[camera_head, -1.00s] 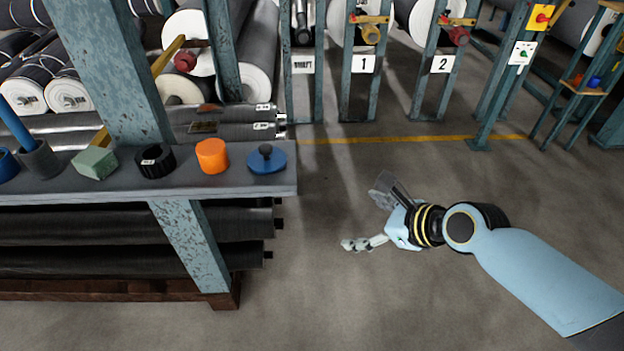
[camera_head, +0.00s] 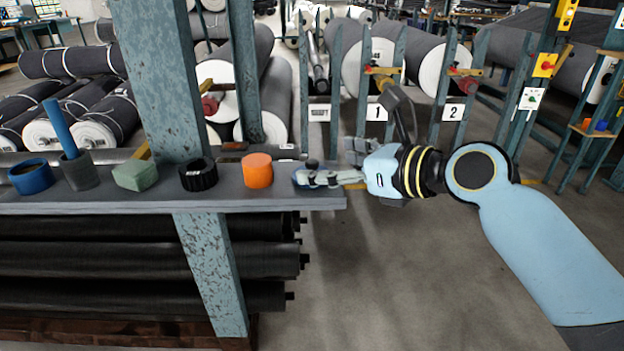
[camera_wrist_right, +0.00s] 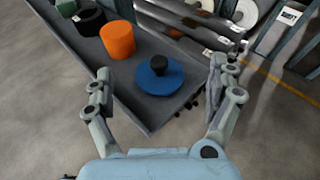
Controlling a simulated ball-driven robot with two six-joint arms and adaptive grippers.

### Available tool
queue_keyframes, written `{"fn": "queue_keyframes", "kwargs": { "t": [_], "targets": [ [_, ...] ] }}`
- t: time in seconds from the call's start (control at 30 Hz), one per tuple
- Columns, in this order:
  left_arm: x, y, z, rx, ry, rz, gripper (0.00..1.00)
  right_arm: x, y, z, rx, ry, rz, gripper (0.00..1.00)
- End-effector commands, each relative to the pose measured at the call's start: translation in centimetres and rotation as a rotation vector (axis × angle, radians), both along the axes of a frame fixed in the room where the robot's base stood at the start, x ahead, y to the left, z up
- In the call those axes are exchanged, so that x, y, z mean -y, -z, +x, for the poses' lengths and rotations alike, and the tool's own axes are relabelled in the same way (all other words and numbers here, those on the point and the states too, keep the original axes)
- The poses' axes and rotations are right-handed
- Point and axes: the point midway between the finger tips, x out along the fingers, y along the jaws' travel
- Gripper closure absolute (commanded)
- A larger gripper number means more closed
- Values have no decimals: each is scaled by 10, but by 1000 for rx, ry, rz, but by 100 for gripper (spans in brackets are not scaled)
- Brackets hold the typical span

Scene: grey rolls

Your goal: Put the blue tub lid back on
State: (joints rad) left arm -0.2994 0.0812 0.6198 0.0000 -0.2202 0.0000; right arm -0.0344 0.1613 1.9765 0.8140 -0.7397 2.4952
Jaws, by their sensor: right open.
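The blue lid (camera_wrist_right: 150,86), a flat disc with a dark knob, lies on the right end of the grey shelf (camera_wrist_right: 155,112). In the head view the lid (camera_head: 298,172) is partly hidden by a finger of my right gripper (camera_head: 335,163). In the right wrist view my right gripper (camera_wrist_right: 160,84) is open and empty, its fingers on either side of the lid, apart from the knob. The blue tub (camera_head: 32,180) stands at the shelf's far left, with its top showing a dark opening. My left gripper is not in view.
An orange cylinder (camera_head: 257,171) stands just left of the lid. Further left are a black ring (camera_head: 198,176), a green block (camera_head: 136,176) and a grey cup (camera_head: 80,173) with a blue rod. A steel post (camera_head: 160,80) rises from the shelf.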

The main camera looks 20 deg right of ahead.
Motion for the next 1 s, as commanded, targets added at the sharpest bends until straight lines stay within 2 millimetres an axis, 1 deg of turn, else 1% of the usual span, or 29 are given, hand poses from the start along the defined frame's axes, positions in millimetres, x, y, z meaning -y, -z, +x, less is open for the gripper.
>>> {"fn": "queue_keyframes", "kwargs": {
  "t": [0.03,0.13,0.2,0.3,0.57,1.0],
  "targets": [
    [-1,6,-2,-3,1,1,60,-4,5,6,1,1,4,10],
    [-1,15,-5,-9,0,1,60,-12,14,19,0,0,5,10],
    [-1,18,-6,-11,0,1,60,-17,17,27,0,0,4,10],
    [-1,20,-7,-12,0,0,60,-21,18,35,0,1,2,10],
    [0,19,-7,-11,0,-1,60,-22,17,37,0,0,0,10],
    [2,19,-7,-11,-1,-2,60,-22,17,37,0,0,0,68]
  ]
}}
